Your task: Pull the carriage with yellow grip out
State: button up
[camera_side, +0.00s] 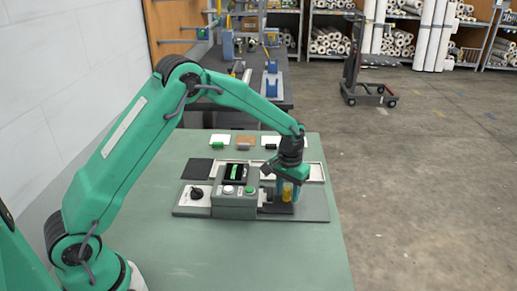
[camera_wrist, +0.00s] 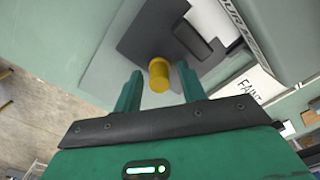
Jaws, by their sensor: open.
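The yellow grip (camera_wrist: 159,75) is a short upright-looking cylinder on the dark carriage (camera_wrist: 150,38). In the wrist view it shows between and just beyond the two green fingers of my gripper (camera_wrist: 158,85). My gripper is open, with a finger on each side of the grip and a gap visible on both sides. In the side view the yellow grip (camera_side: 289,192) stands at the right end of the press, directly under my gripper (camera_side: 288,188). The fingers partly hide the carriage there, and I cannot tell whether either finger touches the grip.
The grey press housing (camera_side: 234,205) with buttons and a display stands just left of my gripper. A dial panel (camera_side: 194,197) lies further left. Small sample cards (camera_side: 245,141) lie behind. The green table (camera_side: 270,255) is clear in front of the press.

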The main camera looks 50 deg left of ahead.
grip_shut()
jog(key=shift+w+d+r, duration=0.1)
jog(key=shift+w+d, duration=3.25)
jog(key=shift+w, duration=0.25)
grip_release()
jog(key=shift+s, duration=0.1)
